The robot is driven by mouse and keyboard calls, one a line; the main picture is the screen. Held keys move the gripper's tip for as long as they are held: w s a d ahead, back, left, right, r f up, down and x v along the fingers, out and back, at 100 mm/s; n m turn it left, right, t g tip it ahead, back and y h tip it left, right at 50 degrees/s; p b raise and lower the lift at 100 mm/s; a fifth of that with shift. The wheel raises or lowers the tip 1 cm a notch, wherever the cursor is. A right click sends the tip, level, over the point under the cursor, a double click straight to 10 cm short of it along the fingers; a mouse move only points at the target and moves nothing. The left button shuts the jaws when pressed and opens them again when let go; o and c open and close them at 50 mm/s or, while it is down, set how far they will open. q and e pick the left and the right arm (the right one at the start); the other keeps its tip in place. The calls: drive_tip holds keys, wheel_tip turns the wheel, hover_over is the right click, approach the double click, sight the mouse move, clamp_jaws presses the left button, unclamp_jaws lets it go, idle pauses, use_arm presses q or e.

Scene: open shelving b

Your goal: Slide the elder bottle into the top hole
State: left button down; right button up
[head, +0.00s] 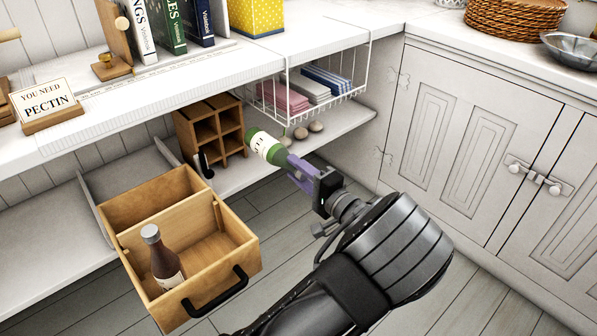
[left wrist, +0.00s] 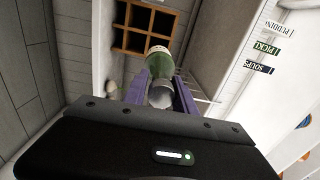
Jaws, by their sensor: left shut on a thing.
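My left gripper (head: 294,170) is shut on a green bottle (head: 265,147) with a pale label, whose writing I cannot read. The bottle is tilted, its labelled end toward a wooden rack (head: 212,130) with square holes on the lower shelf. In the head view the bottle is just right of the rack and apart from it. In the left wrist view the bottle (left wrist: 159,62) is between the purple fingers (left wrist: 162,88), and the rack (left wrist: 147,27) lies beyond it. The bottle overlaps part of the rack there. My right gripper is not in view.
A wooden drawer box (head: 232,244) with a brown bottle (head: 163,258) stands out at the lower left. A wire basket (head: 330,104) with folded cloths hangs right of the rack, above several stones (head: 301,133). The counter edge overhangs the shelf.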

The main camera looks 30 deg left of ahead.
use_arm(q)
drive_tip(key=b, duration=0.1)
approach(249, 134)
drive_tip(key=shift+w+a+f, duration=0.45)
drive_tip(key=shift+w+a, duration=0.1)
drive_tip(key=shift+w, duration=0.15)
drive_tip(key=shift+w+a+f, duration=0.45)
drive_tip(key=shift+w+a, duration=0.15)
drive_tip(key=shift+w, duration=0.05)
drive_tip(key=shift+a, duration=0.3)
idle(0.8)
drive_tip(key=shift+w+a, duration=0.1)
drive_tip(key=shift+a, duration=0.05)
drive_tip(key=shift+b+x, duration=0.4)
drive_tip(key=shift+x, duration=0.65)
drive_tip(key=shift+w+a+f, duration=0.1)
drive_tip(key=shift+a+f, duration=0.05)
drive_tip(key=shift+a, duration=0.1)
idle(0.3)
drive_tip(key=shift+b+x, duration=0.45)
drive_tip(key=shift+x, duration=0.9)
drive_tip(key=shift+a, duration=0.25)
drive_tip(key=shift+b+x, duration=0.65)
drive_tip(key=shift+x, duration=1.1)
drive_tip(key=shift+w+a+f, duration=0.1)
